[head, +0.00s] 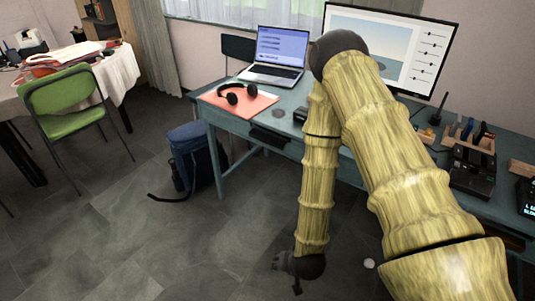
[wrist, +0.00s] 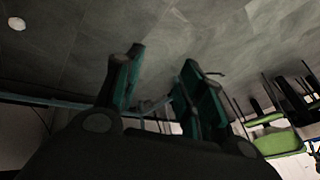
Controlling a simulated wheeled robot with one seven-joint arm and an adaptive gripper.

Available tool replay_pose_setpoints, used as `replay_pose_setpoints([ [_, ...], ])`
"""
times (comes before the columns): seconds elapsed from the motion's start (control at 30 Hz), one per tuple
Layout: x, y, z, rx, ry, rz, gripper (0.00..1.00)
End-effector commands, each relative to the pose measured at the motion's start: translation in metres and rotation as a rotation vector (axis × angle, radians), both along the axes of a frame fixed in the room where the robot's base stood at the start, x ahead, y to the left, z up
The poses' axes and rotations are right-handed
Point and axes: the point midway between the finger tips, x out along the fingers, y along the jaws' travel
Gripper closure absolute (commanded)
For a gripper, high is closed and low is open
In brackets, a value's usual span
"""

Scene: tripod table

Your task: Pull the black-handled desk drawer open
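The teal desk (head: 232,123) stands across the middle and right of the head view. A dark, handle-like part (head: 268,136) shows on its front edge, left of my arm; I cannot make out the drawer's outline there. My arm hides much of the desk front. My gripper (head: 297,286) hangs low in front of the desk, over the floor and apart from the dark part. In the wrist view my gripper (wrist: 160,78) has its two fingers spread, with nothing between them. No drawer handle is clear in the wrist view.
A laptop (head: 277,50), headphones (head: 236,93) on an orange folder and a monitor (head: 430,50) stand on the desk. A blue backpack (head: 193,157) sits by its left leg. A green chair (head: 66,100) is farther left. A small white object (head: 369,263) lies on the floor.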

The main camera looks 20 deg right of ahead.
Motion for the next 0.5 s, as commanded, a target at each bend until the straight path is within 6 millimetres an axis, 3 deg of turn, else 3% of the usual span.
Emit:
replay_pose_setpoints([
  [0.03, 0.029, 0.001, -0.011, 0.036, -0.066, -0.056, 0.61],
  [0.17, 0.094, 0.002, -0.003, 0.138, -0.223, -0.195, 0.61],
  [0.3, 0.159, -0.002, 0.015, 0.264, -0.39, -0.338, 0.61],
  [0.5, 0.239, -0.018, 0.057, 0.472, -0.627, -0.522, 0.61],
])
